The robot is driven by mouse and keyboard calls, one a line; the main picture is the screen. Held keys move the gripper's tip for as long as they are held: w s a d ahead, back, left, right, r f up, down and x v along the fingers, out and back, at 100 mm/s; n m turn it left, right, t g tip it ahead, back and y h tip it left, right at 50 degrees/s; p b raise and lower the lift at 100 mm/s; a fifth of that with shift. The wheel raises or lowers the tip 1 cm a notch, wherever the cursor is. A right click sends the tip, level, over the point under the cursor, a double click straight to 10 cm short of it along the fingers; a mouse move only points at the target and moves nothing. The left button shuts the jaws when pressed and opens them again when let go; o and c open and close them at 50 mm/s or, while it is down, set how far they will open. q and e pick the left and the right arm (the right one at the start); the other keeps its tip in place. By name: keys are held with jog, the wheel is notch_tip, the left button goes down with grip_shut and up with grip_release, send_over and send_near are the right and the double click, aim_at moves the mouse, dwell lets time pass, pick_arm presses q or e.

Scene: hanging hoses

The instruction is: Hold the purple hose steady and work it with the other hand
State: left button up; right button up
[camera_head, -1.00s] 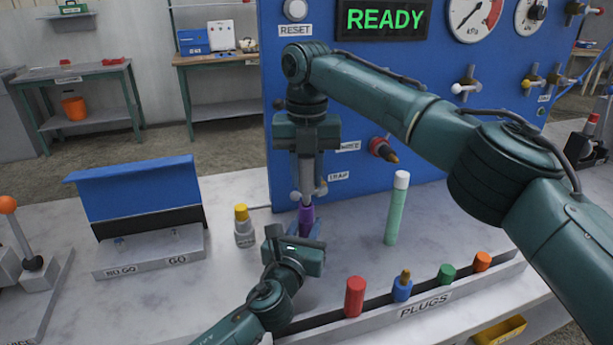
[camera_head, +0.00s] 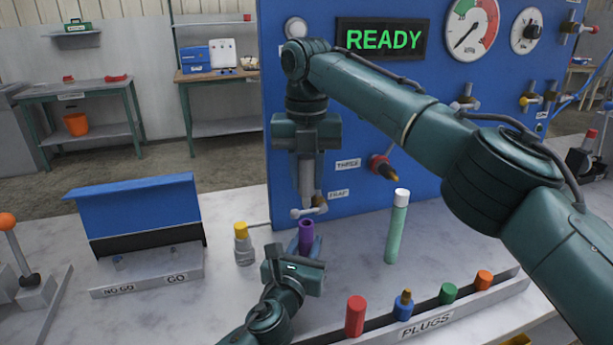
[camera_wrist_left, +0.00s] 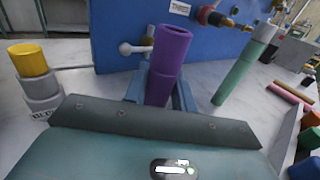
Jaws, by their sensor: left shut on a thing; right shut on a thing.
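The purple hose (camera_head: 306,234) stands upright with its open end up. It shows larger in the left wrist view (camera_wrist_left: 166,62). My left gripper (camera_head: 304,248) is shut on the hose from below, its fingers (camera_wrist_left: 160,90) on either side of it. My right gripper (camera_head: 306,185) points down above the hose. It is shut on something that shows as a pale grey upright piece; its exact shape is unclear. Its lower end is close to the white-knobbed tap (camera_head: 297,213) and apart from the hose mouth.
The blue panel (camera_head: 350,235) stands just behind, with a red nozzle (camera_head: 382,166). A green tube with a white cap (camera_head: 397,230) stands to the right. A yellow-capped grey fitting (camera_head: 242,245) stands left. The plugs rack (camera_head: 460,318) lies in front.

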aim_at(306, 156)
jog(key=shift+r, duration=0.15)
jog(key=shift+r, duration=1.4)
pick_arm(q)
jog(key=o, duration=1.1)
jog(key=shift+c, duration=0.2)
